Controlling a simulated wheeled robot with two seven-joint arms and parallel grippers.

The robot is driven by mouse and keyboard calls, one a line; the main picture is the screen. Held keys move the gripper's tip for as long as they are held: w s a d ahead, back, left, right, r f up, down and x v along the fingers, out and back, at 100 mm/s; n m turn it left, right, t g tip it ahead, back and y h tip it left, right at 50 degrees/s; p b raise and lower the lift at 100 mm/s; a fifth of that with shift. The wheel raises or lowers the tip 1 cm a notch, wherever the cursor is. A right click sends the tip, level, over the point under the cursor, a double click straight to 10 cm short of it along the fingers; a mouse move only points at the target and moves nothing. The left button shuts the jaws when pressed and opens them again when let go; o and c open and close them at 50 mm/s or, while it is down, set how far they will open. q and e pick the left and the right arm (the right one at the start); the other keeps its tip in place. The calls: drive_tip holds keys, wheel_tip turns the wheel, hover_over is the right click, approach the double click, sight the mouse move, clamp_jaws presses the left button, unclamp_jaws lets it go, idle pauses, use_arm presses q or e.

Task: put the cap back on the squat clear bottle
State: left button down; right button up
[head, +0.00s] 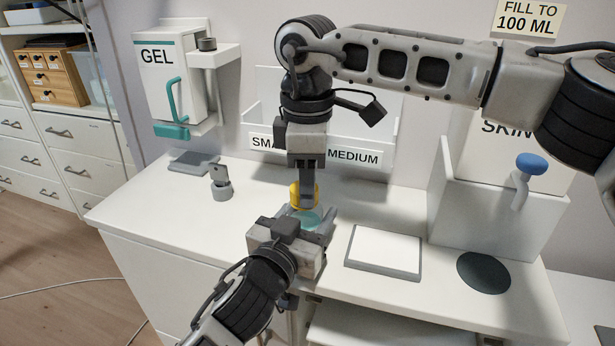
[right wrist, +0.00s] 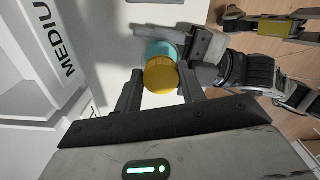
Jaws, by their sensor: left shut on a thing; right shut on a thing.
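The squat clear bottle (head: 303,217) looks teal and stands at the counter's front, between the fingers of my left gripper (head: 307,228), which is shut on it. A yellow cap (head: 296,196) is above the bottle. My right gripper (head: 306,200) points straight down from above and is shut on the cap. In the right wrist view the yellow cap (right wrist: 161,76) sits between my right fingertips, with the teal bottle (right wrist: 160,50) right behind it. I cannot tell whether cap and bottle touch. The bottle's lower part is hidden by my left gripper.
A white pad (head: 384,248) lies right of the bottle, with a dark disc (head: 484,272) beyond it. A small grey holder (head: 221,188) stands at left. A GEL dispenser (head: 172,85), a SMALL/MEDIUM bin (head: 350,157) and a SKIN dispenser with blue knob (head: 531,163) line the back.

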drive_tip(key=m, duration=0.2)
drive_tip(key=shift+s+a+m, duration=0.25)
drive_tip(key=shift+a+m, duration=0.05)
drive_tip(key=shift+d+m, duration=0.15)
drive_tip(key=shift+m, duration=0.85)
drive_tip(key=o, duration=0.9)
drive_tip(key=shift+w, duration=0.1)
drive_tip(key=shift+d, duration=0.1)
drive_tip(key=shift+r, duration=2.25)
